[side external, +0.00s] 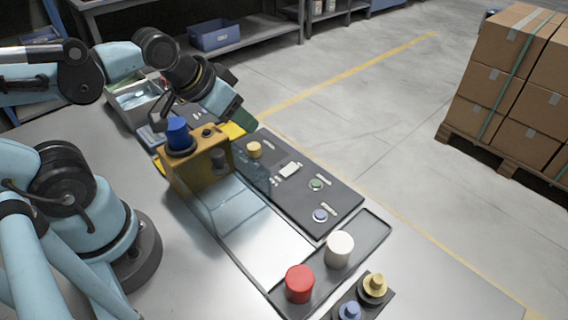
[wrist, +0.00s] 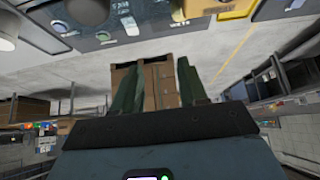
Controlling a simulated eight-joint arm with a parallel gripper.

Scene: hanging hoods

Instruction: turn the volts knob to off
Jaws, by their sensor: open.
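My gripper (side external: 240,119) is above the far part of the dark control panel, behind the yellow box. In the wrist view its two green fingers (wrist: 158,88) stand apart with nothing between them. A blue knob (side external: 178,131) stands on top of the yellow box (side external: 187,172). The panel labels are too small to read, so I cannot tell which knob is volts. No control is touched in the wrist view.
A clear hood (side external: 238,175) hangs beside the yellow box, over part of the panel. A tray (side external: 376,240) holds a red cylinder (side external: 299,284) and a white cylinder (side external: 339,248). A dark block at the front bears yellow (side external: 374,287) and blue (side external: 349,310) knobs. Stacked cartons (side external: 510,80) stand beyond.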

